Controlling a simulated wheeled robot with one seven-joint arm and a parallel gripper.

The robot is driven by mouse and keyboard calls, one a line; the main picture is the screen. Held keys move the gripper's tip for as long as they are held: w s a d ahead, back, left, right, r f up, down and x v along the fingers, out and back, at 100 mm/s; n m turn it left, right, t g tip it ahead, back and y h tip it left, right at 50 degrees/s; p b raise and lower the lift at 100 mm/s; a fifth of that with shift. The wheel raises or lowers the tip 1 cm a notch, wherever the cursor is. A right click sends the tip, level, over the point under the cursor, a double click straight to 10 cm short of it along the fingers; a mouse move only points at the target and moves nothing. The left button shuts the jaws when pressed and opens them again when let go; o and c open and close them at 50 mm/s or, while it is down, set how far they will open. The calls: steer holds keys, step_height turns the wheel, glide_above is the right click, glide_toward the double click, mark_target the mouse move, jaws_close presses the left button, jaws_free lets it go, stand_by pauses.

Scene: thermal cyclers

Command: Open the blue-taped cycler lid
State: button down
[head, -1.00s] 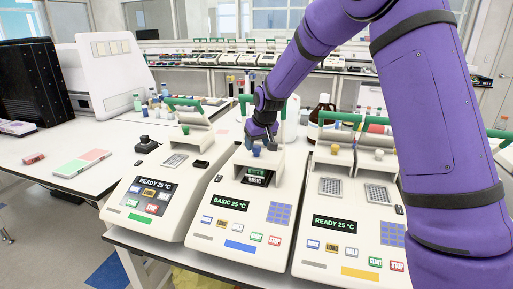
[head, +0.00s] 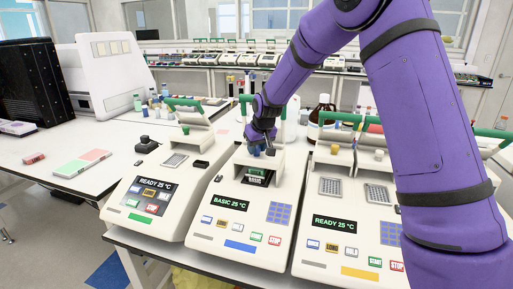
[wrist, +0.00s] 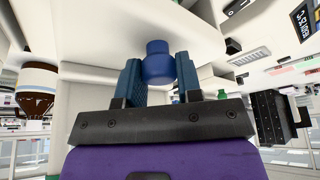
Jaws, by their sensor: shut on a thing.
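The blue-taped cycler is the middle one of the three front machines; its blue tape strip (head: 240,246) lies on the front panel and its display (head: 231,203) reads BASIC 25 °C. Its pale lid (head: 270,166) stands behind a dark recess (head: 257,178); I cannot tell its exact angle. My gripper (head: 261,149) is at the lid's blue knob, partly covering it in the head view. In the wrist view, the blue knob (wrist: 158,62) sits between the two blue fingers of my gripper (wrist: 157,75), which is shut on it.
A cycler with green tape (head: 139,217) stands close on the left, one with yellow tape (head: 359,272) close on the right. A brown bottle (head: 323,114) stands behind. The white bench (head: 50,150) has free room at left.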

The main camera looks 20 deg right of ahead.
steer(key=w+d, duration=0.7)
steer(key=w, duration=0.4)
steer(key=shift+w+d, duration=0.25)
steer(key=shift+d, duration=0.1)
steer(key=c, duration=0.8)
jaws_free()
steer(key=v, duration=1)
steer(key=shift+s+r, duration=0.2)
steer(key=shift+r, duration=0.2)
steer(key=shift+r, duration=0.1)
